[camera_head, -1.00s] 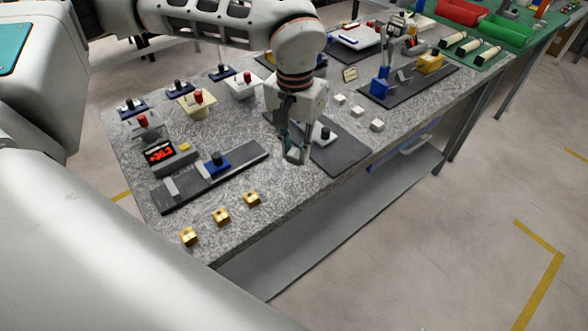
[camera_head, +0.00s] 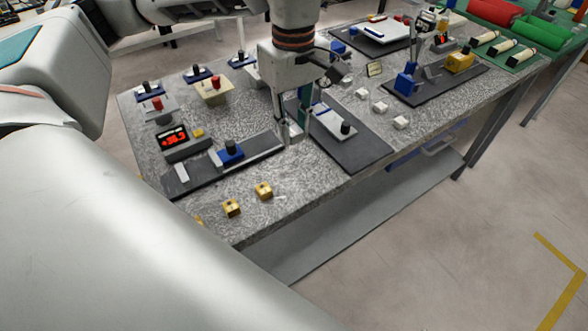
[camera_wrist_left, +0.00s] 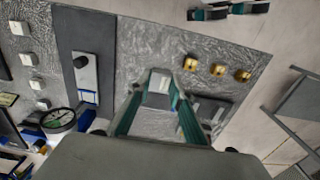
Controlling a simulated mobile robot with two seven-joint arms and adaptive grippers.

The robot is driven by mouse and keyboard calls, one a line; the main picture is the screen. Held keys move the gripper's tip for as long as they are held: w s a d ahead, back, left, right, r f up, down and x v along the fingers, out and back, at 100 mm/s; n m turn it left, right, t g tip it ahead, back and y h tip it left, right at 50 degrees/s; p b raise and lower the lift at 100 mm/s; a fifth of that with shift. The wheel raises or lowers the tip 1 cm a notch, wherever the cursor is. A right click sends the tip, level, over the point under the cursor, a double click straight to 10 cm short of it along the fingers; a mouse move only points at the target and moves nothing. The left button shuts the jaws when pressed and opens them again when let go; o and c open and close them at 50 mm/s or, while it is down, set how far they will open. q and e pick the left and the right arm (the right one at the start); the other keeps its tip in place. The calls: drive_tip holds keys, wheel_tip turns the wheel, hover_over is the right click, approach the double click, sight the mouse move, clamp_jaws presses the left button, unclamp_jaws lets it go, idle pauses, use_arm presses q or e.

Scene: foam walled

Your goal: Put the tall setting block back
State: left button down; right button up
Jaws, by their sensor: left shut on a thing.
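My left gripper (camera_head: 291,132) is shut on a pale grey block, taken to be the tall setting block (camera_wrist_left: 160,83), which shows between the fingertips in the left wrist view. In the head view the fingers hide most of the block. The gripper is over the granite table (camera_head: 240,185), between two dark mats. I cannot tell whether the block touches the table. Teal and black parts at the top edge of the left wrist view look like my right gripper (camera_wrist_left: 230,11); its jaw state is unclear.
A dark mat (camera_head: 352,148) with a black-knobbed grey piece lies right of the gripper. A dark strip with a blue, black-knobbed piece (camera_head: 230,152) lies left. Brass blocks (camera_head: 264,190) stand near the front edge, white blocks (camera_head: 380,107) farther right. A red-digit display (camera_head: 172,137) is at left.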

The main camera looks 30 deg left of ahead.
use_arm(q)
hover_over(294, 179)
wheel_tip(294, 179, down, 9)
drive_tip(key=shift+r, duration=0.2)
drive_tip(key=shift+f+b, duration=0.3)
drive_tip(key=shift+f, duration=1.85)
drive_tip(key=shift+f, duration=0.2)
drive_tip(key=c, duration=1.8)
unclamp_jaws()
drive_tip(key=shift+r, duration=0.1)
